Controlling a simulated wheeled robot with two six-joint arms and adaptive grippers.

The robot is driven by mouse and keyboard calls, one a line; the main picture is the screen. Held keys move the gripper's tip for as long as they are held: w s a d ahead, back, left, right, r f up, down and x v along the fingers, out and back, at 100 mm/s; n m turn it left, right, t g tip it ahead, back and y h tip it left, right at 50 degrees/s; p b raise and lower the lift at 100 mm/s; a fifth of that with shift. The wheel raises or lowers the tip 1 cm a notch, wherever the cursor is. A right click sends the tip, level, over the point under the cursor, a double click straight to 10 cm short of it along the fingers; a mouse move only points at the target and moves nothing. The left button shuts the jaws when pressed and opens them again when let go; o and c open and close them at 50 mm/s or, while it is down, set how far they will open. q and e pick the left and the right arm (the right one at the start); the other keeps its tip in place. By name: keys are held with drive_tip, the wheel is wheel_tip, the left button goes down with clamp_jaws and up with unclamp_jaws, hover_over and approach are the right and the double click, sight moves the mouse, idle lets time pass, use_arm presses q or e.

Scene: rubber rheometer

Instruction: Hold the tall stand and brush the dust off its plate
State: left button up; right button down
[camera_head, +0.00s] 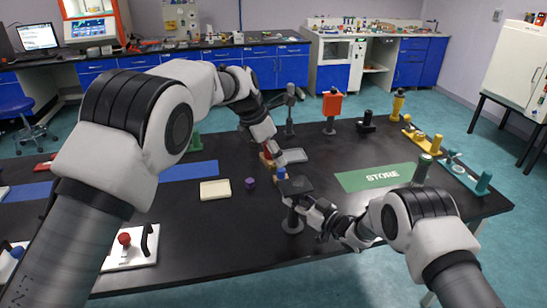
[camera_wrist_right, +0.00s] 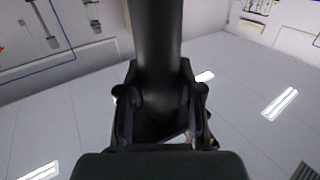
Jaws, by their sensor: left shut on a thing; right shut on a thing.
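The tall dark stand (camera_head: 292,222) stands near the front edge of the black table, with a round base and a flat dark plate (camera_head: 296,186) on top. My right gripper (camera_head: 303,203) is shut on its post below the plate; in the right wrist view the dark post (camera_wrist_right: 155,50) rises between the fingers. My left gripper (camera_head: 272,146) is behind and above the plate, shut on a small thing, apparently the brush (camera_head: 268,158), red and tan. Its bristles and any dust on the plate are too small to tell.
A green STORE mat (camera_head: 380,177) lies to the right, and a grey tray (camera_head: 291,156) behind the stand. A cream block (camera_head: 215,190) and a purple cube (camera_head: 250,183) lie to the left. Several upright holders line the back and right edges.

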drive_tip(key=c, duration=0.7)
unclamp_jaws()
